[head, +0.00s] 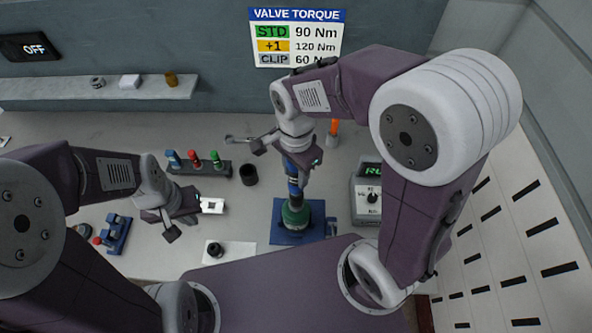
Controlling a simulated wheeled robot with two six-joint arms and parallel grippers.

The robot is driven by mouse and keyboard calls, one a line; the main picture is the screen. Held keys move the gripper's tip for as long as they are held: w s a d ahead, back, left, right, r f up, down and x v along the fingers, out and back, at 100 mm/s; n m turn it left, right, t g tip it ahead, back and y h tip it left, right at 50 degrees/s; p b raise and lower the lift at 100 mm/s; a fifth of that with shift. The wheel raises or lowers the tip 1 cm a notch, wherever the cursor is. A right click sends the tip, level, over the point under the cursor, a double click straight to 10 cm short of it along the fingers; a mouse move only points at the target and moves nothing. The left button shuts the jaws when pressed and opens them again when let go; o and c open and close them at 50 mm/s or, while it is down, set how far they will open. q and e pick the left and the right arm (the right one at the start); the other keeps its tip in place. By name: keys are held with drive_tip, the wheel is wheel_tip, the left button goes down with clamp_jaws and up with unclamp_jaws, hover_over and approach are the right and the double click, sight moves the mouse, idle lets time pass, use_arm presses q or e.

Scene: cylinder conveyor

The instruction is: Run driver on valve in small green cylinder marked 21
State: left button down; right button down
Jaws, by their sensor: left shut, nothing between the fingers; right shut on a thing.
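The green cylinder (295,213) stands upright in a blue fixture (283,238) on the bench; any number on it is too small to read. My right gripper (292,158) is above it, shut on the blue and black driver (293,186). The driver points down and its lower end meets the top of the cylinder, as far as I can tell. The valve itself is hidden under the driver. My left gripper (184,217) is shut and empty, left of the cylinder, beside a small white piece (211,205).
A control box (367,198) with a dial and green display stands right of the fixture. A rack (200,168) with blue, red and green pieces and a black cup (249,175) stand behind. A dark round part (216,250) sits on a white sheet. A torque sign (297,37) hangs on the wall.

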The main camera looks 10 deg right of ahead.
drive_tip(key=shift+s+f, duration=0.1)
drive_tip(key=shift+f, duration=0.1)
idle(0.6)
drive_tip(key=shift+r+p, duration=0.1)
drive_tip(key=shift+p, duration=0.25)
drive_tip(key=shift+f, duration=0.3)
idle(0.6)
drive_tip(key=shift+r+p, duration=0.15)
drive_tip(key=shift+p, duration=0.2)
idle(0.4)
